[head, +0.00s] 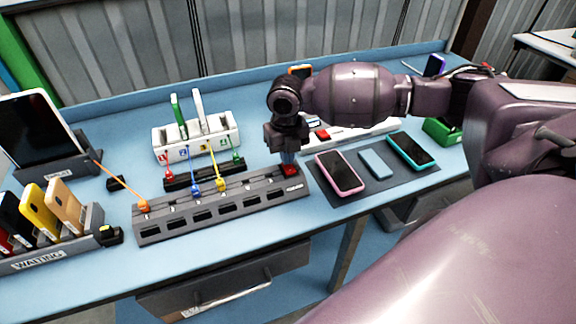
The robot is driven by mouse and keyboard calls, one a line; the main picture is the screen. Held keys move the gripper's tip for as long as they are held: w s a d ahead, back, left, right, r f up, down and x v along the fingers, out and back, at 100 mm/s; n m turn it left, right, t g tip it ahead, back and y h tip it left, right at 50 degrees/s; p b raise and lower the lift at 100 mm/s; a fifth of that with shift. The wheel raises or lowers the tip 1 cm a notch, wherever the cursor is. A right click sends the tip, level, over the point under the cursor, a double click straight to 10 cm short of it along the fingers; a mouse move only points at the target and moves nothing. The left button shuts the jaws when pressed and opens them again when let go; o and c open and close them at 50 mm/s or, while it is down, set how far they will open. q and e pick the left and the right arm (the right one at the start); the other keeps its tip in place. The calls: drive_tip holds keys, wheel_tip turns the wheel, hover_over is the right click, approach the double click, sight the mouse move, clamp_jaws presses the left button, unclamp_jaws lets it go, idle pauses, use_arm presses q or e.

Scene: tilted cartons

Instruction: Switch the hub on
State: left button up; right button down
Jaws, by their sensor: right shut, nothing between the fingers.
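The hub (223,209) is a long grey strip on the blue table, with a row of dark sockets along its front. Orange, blue and yellow cable plugs stand along its top. A red switch (290,171) sits at the hub's right end. My right gripper (288,160) points down right over the red switch, shut and empty. Its fingertips are at or just above the switch; I cannot tell whether they touch. The gripper partly hides the switch, and I cannot tell the switch's position. My left gripper is not in view.
A white numbered holder (196,140) stands behind the hub. A dark mat (346,196) with a pink phone (339,172), a blue slab (375,163) and a teal phone (411,151) lies to the right. A phone rack marked WAITING (40,258) and a tablet (40,135) stand left.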

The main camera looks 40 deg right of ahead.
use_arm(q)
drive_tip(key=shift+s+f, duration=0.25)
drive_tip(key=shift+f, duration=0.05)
use_arm(e)
drive_tip(key=shift+f, duration=0.45)
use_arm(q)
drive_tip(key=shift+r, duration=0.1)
use_arm(e)
drive_tip(key=shift+r, duration=0.1)
drive_tip(key=shift+r+p, duration=1.4)
drive_tip(key=shift+r, duration=0.05)
drive_tip(key=shift+r+p, duration=0.55)
drive_tip(key=shift+p, duration=0.1)
drive_tip(key=shift+r+p, duration=0.45)
drive_tip(key=shift+p, duration=0.15)
wheel_tip(320, 180, up, 2)
drive_tip(key=shift+p, duration=1)
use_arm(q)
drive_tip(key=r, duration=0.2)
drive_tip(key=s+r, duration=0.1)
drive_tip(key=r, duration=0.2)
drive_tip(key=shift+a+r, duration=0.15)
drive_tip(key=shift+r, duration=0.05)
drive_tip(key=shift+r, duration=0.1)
